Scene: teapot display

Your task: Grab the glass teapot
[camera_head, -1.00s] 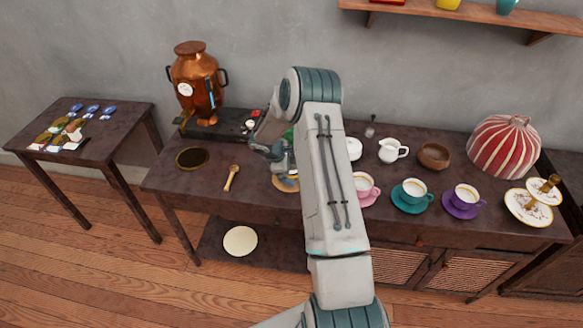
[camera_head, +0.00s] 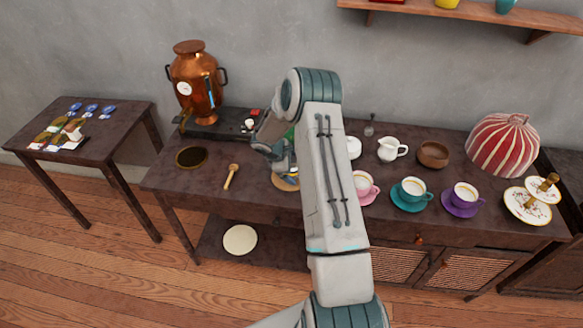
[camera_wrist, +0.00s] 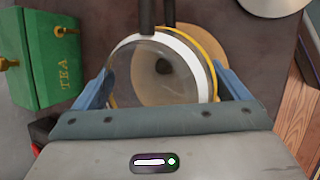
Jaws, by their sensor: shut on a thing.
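The glass teapot (camera_wrist: 135,75) fills the middle of the wrist view, seen from above, with a clear round body, a pale rim band and a dark handle part at the top. My gripper (camera_wrist: 163,88) has its blue fingers on both sides of the body and is shut on it. In the head view my gripper (camera_head: 282,160) is over the long dark table, and my arm and hand hide most of the teapot. A round tan mat (camera_head: 284,184) lies below it. Whether the teapot touches the mat cannot be told.
A green tea box (camera_wrist: 45,55) stands close on the left in the wrist view. A copper urn (camera_head: 195,85) stands behind left. A wooden spoon (camera_head: 231,177) lies left. Pink, teal (camera_head: 410,194) and purple (camera_head: 463,199) cups stand right, with a white creamer (camera_head: 390,150) behind.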

